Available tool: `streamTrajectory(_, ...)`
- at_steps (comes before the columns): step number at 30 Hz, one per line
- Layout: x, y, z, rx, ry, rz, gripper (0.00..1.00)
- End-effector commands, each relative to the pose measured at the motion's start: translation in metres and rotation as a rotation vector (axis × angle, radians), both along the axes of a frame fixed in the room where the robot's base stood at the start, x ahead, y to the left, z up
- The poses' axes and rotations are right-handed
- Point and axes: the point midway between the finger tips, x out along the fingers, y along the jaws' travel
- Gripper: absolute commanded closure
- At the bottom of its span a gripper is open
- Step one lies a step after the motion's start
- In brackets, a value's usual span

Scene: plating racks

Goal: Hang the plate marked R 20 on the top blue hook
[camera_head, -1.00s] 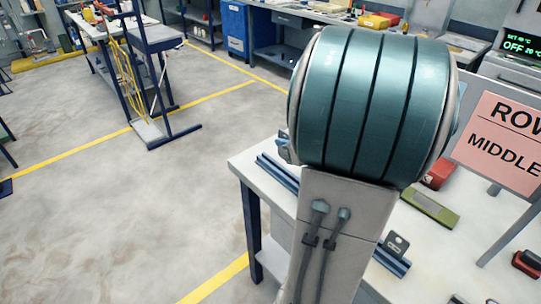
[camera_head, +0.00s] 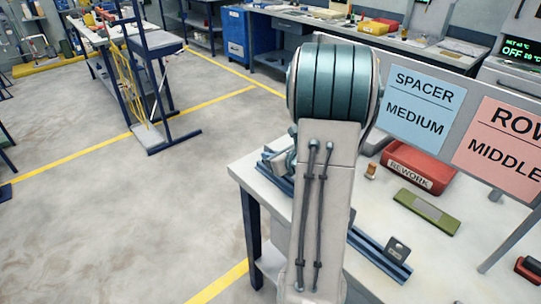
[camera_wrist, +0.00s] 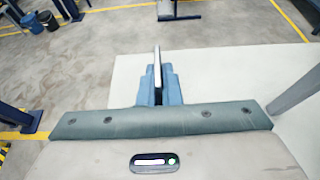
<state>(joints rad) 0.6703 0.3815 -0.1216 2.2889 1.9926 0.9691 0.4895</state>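In the wrist view my gripper (camera_wrist: 158,88) has its two blue-grey fingers close together on a thin plate (camera_wrist: 157,60), seen edge-on and standing up between them. Its face and any marking cannot be seen. The pale bench top lies below and to the right of it. In the head view my arm hides most of the gripper. Another dark plate with a hole (camera_head: 398,249) stands in a blue rail (camera_head: 375,254) on the bench; no R 20 marking is readable. No blue hook shows in either view.
The white bench (camera_head: 440,270) carries a red REWORK bin (camera_head: 418,168) and a green block (camera_head: 427,211). A blue SPACER MEDIUM sign (camera_head: 417,105) and a pink ROW MIDDLE sign (camera_head: 505,150) stand above it. Open floor (camera_head: 110,230) lies left of the bench.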

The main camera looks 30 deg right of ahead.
Motion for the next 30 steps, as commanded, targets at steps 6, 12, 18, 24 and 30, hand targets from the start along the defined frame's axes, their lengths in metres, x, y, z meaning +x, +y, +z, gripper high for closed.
streamTrajectory(6, 0.0001, -0.0001, 0.0006, -0.001, -0.002, 0.000, 1.00)
streamTrajectory(12, 0.0000, 0.0000, -0.0052, -0.001, -0.002, 0.000, 1.00)
streamTrajectory(18, -0.0001, 0.0000, -0.0037, 0.000, -0.001, 0.000, 0.74)
streamTrajectory(24, -0.0001, 0.0000, -0.0033, 0.000, -0.001, 0.000, 0.74)
streamTrajectory(30, -0.0039, -0.0013, 0.0001, 0.000, -0.002, -0.002, 0.74)
